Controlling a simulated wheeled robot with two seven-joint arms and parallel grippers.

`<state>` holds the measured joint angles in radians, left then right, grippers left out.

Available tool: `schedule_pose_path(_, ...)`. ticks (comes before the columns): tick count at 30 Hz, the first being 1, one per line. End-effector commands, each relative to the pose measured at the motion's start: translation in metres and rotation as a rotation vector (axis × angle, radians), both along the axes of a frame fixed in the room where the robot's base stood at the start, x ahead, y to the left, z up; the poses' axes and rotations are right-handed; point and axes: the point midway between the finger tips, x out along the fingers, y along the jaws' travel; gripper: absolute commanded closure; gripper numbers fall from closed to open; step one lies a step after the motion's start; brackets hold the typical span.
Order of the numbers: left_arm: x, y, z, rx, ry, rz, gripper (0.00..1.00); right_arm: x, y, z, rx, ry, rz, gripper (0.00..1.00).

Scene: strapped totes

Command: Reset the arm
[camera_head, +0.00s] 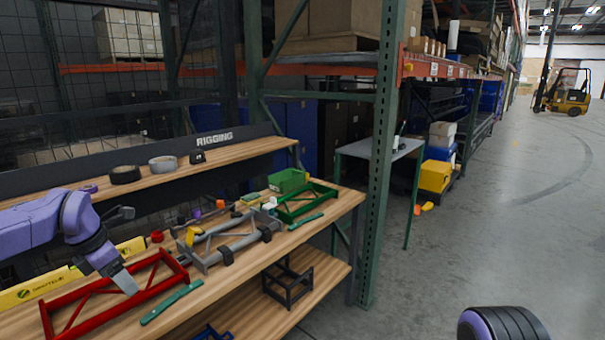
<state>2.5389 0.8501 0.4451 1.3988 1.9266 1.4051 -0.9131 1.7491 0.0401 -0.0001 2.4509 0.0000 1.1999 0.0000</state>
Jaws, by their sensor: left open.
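My left arm comes in from the left edge over the wooden workbench. A purple and black rounded part of my right arm shows at the bottom right edge, over the floor. My right gripper is not in view.
A grey frame (232,246), a green frame (298,207), green bars (170,303) and a green bin (287,180) crowd the bench. Tape rolls (163,162) sit on the upper shelf. A green rack post (384,150) stands right of the bench.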

Motion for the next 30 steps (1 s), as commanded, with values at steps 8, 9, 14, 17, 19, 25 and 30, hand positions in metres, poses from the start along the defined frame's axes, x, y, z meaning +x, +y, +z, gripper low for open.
schedule_pose_path(8,0.001,0.016,-0.023,0.229,-0.004,0.061,0.36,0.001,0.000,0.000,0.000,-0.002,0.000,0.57)
schedule_pose_path(9,0.000,0.018,-0.029,0.280,-0.004,0.058,0.36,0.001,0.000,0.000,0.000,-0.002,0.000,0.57)
schedule_pose_path(14,-0.009,0.024,-0.064,0.533,-0.003,-0.002,0.36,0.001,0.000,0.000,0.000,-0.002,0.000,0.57)
schedule_pose_path(17,-0.018,0.021,-0.096,0.724,-0.011,-0.109,0.36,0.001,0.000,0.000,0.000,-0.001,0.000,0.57)
schedule_pose_path(19,-0.029,0.012,-0.127,0.873,-0.025,-0.245,0.36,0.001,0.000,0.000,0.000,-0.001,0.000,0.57)
schedule_pose_path(25,-0.102,-0.045,-0.240,1.104,-0.095,-0.872,0.36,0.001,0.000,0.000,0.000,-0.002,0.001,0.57)
schedule_pose_path(30,-0.202,-0.086,-0.310,1.018,-0.094,-1.361,0.36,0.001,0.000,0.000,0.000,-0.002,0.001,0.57)
